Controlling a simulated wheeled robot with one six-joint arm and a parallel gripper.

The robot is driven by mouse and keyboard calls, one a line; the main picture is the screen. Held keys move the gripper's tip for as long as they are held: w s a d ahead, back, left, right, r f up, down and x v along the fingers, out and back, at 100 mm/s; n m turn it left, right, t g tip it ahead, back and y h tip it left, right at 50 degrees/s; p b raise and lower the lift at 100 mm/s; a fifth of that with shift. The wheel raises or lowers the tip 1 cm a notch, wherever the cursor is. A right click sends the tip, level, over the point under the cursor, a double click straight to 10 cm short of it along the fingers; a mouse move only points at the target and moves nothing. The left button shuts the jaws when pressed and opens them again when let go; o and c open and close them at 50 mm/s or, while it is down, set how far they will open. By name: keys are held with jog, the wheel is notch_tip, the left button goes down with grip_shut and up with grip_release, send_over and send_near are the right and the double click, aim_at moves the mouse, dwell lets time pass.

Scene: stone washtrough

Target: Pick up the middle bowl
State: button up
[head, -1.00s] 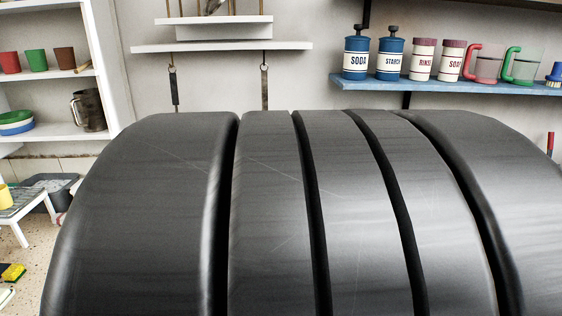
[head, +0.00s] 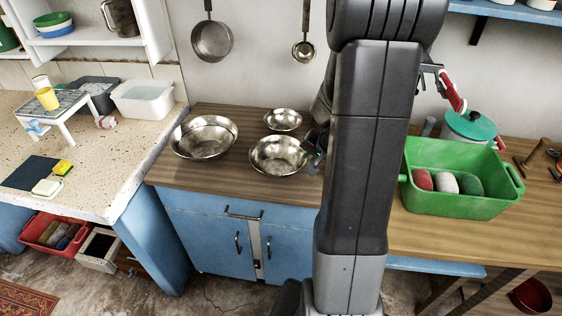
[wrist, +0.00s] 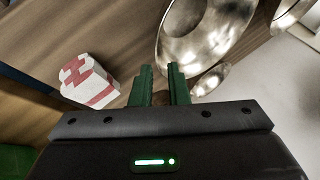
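Three shiny metal bowls stand on the brown wooden counter in the head view: a wide bowl (head: 190,146) at left, a small bowl (head: 283,120) at the back, and a mid-sized bowl (head: 268,163) at front right. My gripper (head: 315,158) is just right of the mid-sized bowl's rim, partly hidden by my arm. In the wrist view my gripper (wrist: 161,72) has its two green fingers a little apart, with nothing between them. A large bowl (wrist: 203,38) lies just past the fingertips there; whether they touch it I cannot tell.
A green crate (head: 455,205) with several rolled cloths stands to the right of my arm. A red-and-white object (wrist: 90,82) lies left of the fingers in the wrist view. A pan (head: 211,42) and a ladle (head: 304,50) hang above the counter.

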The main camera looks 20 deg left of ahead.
aim_at(301, 163)
jog(key=shift+x, duration=4.7)
jog(key=shift+s, duration=0.1)
grip_shut()
